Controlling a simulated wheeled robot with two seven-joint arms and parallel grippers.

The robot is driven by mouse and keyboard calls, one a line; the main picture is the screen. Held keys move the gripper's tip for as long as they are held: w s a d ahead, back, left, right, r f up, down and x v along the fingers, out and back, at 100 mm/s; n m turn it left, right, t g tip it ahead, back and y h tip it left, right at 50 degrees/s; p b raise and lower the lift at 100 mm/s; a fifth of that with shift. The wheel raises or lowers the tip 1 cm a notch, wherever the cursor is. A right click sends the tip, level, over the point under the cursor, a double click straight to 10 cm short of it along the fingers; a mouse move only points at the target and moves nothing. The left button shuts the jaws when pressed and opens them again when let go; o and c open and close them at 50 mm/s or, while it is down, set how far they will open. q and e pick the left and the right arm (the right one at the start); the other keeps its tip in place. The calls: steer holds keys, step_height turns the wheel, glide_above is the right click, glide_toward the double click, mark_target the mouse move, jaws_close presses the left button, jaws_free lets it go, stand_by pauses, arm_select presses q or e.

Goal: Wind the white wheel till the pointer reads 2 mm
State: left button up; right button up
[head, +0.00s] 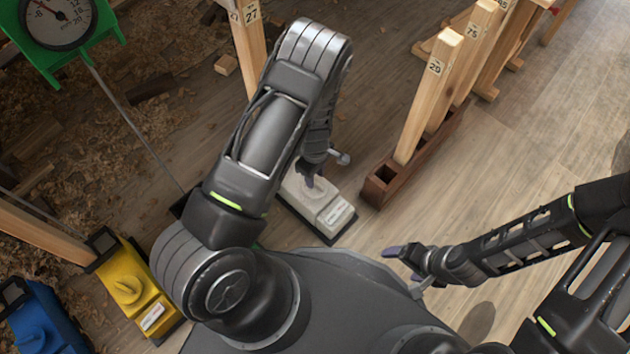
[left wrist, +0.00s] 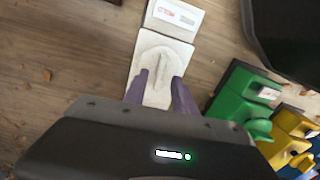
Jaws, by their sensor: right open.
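The white winch box (head: 326,205) stands on the floor below my left gripper, with its label facing up. In the left wrist view the white wheel (left wrist: 160,62) is a pale rounded knob with a raised ridge. My left gripper (left wrist: 159,78) has its two purple fingers apart, pointing at the wheel; contact cannot be told. In the head view my left gripper (head: 312,178) partly covers the wheel. The round dial (head: 58,22) on a green mount is cut off at the top left; its pointer reading is too small to tell. My right gripper (head: 400,262) is open and empty.
Yellow (head: 130,288) and blue (head: 38,322) boxes stand at lower left. A green box (left wrist: 240,100) shows in the left wrist view. Numbered wooden posts stand in a brown rack (head: 425,150). A post marked 27 (head: 247,45) stands behind my left arm.

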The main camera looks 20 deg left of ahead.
arm_select(q)
steer(key=shift+f+b, duration=0.3)
steer(key=shift+f, duration=1.05)
jaws_close()
